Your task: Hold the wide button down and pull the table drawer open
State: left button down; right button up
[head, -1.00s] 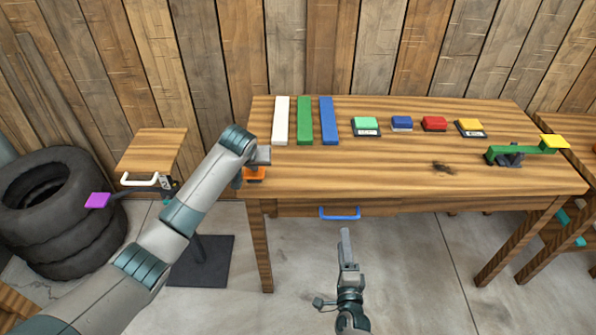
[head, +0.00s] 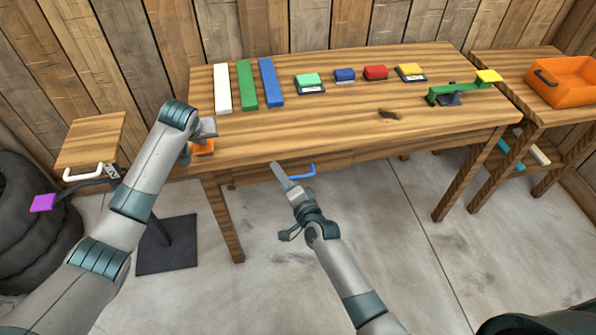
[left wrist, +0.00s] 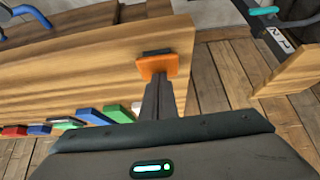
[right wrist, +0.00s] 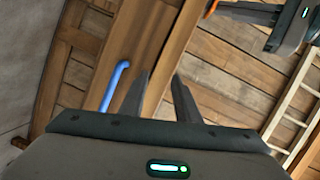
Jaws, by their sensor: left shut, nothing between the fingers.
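The orange button (head: 203,147) sits at the left front corner of the wooden table (head: 330,125). My left gripper (head: 206,128) is shut and empty, with its tips at the orange button, which also shows in the left wrist view (left wrist: 157,66). The tips seem to touch it; I cannot tell how far it is pressed. The drawer (head: 345,160) under the tabletop has a blue handle (head: 301,172) and looks shut. My right gripper (head: 280,172) is just left of the handle. In the right wrist view its fingers are apart and empty, and the handle (right wrist: 115,86) is left of them.
A side table holds an orange bin (head: 565,82). A small stand (head: 92,140) and tyres are at the left.

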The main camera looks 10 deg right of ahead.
notch_tip(320, 180, up, 5)
jog(key=w+a+n+g+y, duration=0.2)
jog(key=n+g, duration=0.1)
jog(key=n, duration=0.1)
jog(key=d+m+g, duration=0.1)
jog(key=g, duration=0.1)
jog(key=w+d+f+m+g, duration=0.1)
jog(key=d, duration=0.1)
jog(key=d+m+g, duration=0.1)
jog(key=d+g, duration=0.1)
jog(key=shift+w+f+m+g+h, duration=0.15)
jog(key=shift+w+m+g+h, duration=0.15)
jog(key=shift+w, duration=0.1)
notch_tip(320, 180, up, 2)
jog(key=m+g+h, duration=0.1)
jog(key=m+g, duration=0.4)
jog(key=m, duration=0.1)
send_over(299, 177)
jog(key=s+d, duration=0.2)
jog(key=d, duration=0.2)
jog(key=shift+s+d+r+m, duration=0.15)
jog(key=shift+d+r+m, duration=0.15)
jog(key=shift+r, duration=0.1)
jog(key=shift+a, duration=0.1)
jog(key=shift+d+x, duration=0.15)
jog(key=shift+x, duration=2.85)
jog(key=shift+d+x, duration=0.15)
jog(key=shift+x, duration=2.9)
jog(key=shift+s+f, duration=0.1)
jog(key=shift+f, duration=0.05)
